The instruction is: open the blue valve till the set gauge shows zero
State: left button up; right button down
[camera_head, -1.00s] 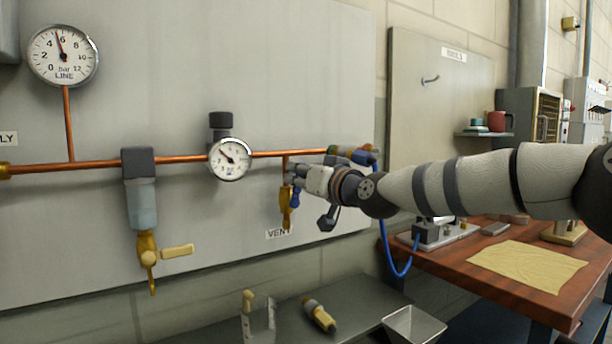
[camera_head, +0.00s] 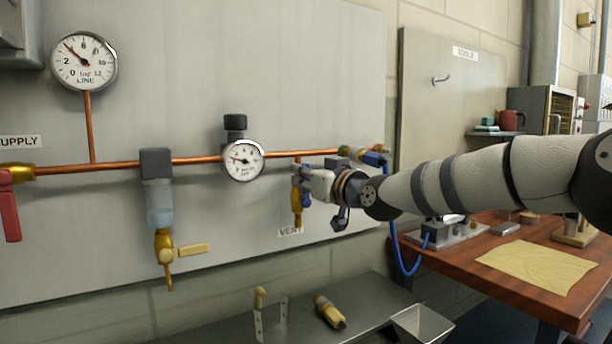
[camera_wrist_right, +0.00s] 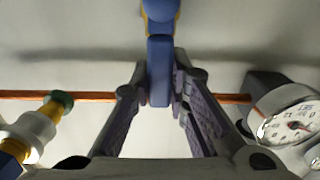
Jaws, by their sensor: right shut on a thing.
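The blue valve is on the brass vent branch (camera_head: 297,208) above the VENT label. Its blue handle (camera_wrist_right: 159,72) stands between the fingers of my right gripper (camera_head: 303,180) in the right wrist view. The right gripper is shut on that handle; in the head view the fingers and hand hide most of it. The small set gauge (camera_head: 243,160) sits on the copper pipe left of the hand. Its needle points left and slightly up, at a low reading; the digits are too small to read. It also shows in the right wrist view (camera_wrist_right: 292,122). My left gripper is not in view.
The LINE gauge (camera_head: 84,61) reads roughly 3. A red lever (camera_head: 9,208) and a filter bowl (camera_head: 159,205) with a yellow tap are left. A blue hose (camera_head: 398,240) hangs beside the wooden bench (camera_head: 560,300). A grey shelf with loose parts lies below.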

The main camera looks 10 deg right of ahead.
jog(key=c, duration=1.5)
grip_release()
jog(key=shift+a, duration=0.1)
jog(key=v, duration=1.2)
